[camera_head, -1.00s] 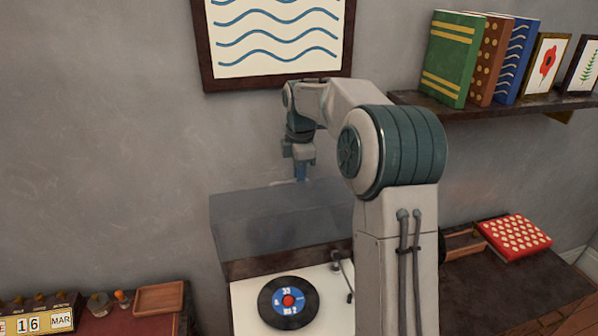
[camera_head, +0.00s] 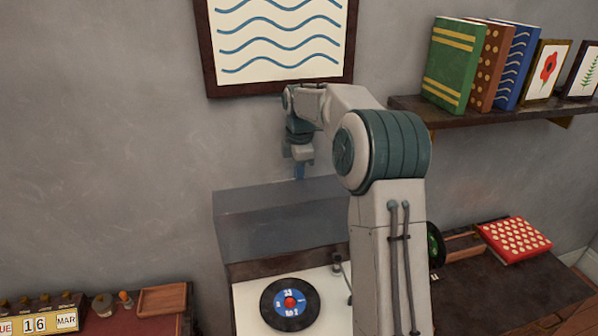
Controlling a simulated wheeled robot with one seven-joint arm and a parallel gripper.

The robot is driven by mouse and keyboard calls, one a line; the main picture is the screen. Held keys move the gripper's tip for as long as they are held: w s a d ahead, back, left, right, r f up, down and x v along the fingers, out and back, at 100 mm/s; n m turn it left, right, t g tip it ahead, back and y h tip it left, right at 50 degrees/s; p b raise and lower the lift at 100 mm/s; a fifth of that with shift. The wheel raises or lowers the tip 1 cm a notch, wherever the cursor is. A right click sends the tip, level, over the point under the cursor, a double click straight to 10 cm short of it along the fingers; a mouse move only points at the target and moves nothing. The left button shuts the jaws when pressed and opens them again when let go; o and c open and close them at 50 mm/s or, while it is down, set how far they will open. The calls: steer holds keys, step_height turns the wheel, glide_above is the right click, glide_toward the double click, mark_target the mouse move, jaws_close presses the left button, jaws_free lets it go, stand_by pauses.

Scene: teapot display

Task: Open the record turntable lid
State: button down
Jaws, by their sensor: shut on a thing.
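The record turntable (camera_head: 246,304) stands against the wall, with a black record (camera_head: 290,304) with a blue label on its white deck. Its see-through grey lid (camera_head: 265,225) is raised, standing up at the back of the turntable. My gripper (camera_head: 300,173) points down at the lid's top edge and is shut on the lid. The fingertips are small, and the exact contact is hard to make out. My arm hides the right part of the lid and deck.
A framed wave picture (camera_head: 280,40) hangs just above my arm. A shelf (camera_head: 480,110) with books and small frames is at upper right. A red dotted box (camera_head: 514,240) lies at right. A calendar (camera_head: 40,318) and a wooden tray (camera_head: 162,299) are at lower left.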

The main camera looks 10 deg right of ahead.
steer(key=c, duration=1.8)
jaws_free()
step_height(320, 180, up, 14)
steer(key=s+b, duration=0.1)
steer(key=shift+s+a, duration=0.1)
steer(key=shift+s, duration=0.05)
steer(key=s+a+f+m+t+b, duration=0.15)
steer(key=s+m, duration=0.25)
steer(key=s, duration=0.4)
steer(key=s+a+f+m+b, duration=0.1)
steer(key=s+a+f+m, duration=0.1)
steer(key=s+m, duration=0.5)
steer(key=s+f+m, duration=0.3)
steer(key=s+f, duration=0.4)
steer(key=s, duration=0.2)
steer(key=s+f+m+t+b, duration=0.1)
steer(key=s+f+m, duration=0.3)
steer(key=s, duration=0.6)
step_height(320, 180, down, 3)
steer(key=shift+s+d+r, duration=0.15)
steer(key=shift+s+d, duration=0.1)
steer(key=shift+d, duration=0.1)
